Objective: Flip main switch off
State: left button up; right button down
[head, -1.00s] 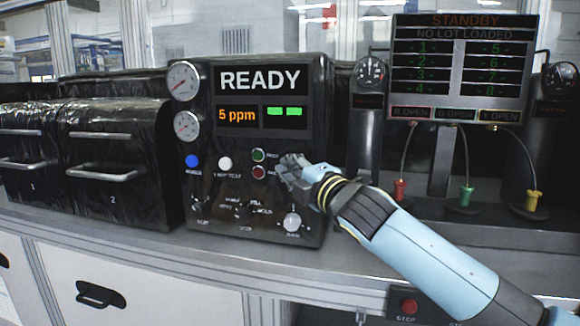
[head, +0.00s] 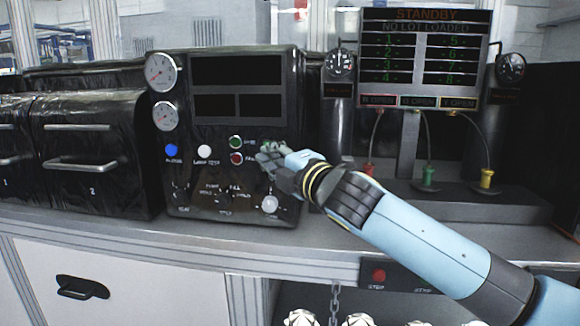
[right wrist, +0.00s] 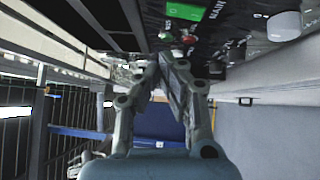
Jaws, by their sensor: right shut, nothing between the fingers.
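The black control panel (head: 185,222) has dark, blank displays (head: 237,70). In the right wrist view a green rectangular switch (right wrist: 184,11) sits at the top beside lettering that looks like MAIN, upside down. In the head view my right gripper (head: 268,150) covers that part of the panel, so I cannot see the switch there. My right gripper is shut and empty, its fingertips (right wrist: 168,57) close to the panel face, right of the green and red lamps. Contact cannot be told. My left gripper is out of view.
Blue (head: 171,150) and white (head: 204,152) buttons, small toggles and a pale knob (head: 270,204) share the panel. Black drawer units (head: 92,172) stand left. A STANDBY display (head: 423,47) with hoses stands right. A red stop button (head: 378,275) is below the counter edge.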

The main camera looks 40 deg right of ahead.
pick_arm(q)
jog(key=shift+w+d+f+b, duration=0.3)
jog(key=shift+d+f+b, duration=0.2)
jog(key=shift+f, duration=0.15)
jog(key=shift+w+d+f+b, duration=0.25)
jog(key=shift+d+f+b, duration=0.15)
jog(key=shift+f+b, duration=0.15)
pick_arm(e)
jog(key=s, duration=0.6)
jog(key=shift+s+a+r, duration=0.35)
jog(key=shift+s+r, duration=0.05)
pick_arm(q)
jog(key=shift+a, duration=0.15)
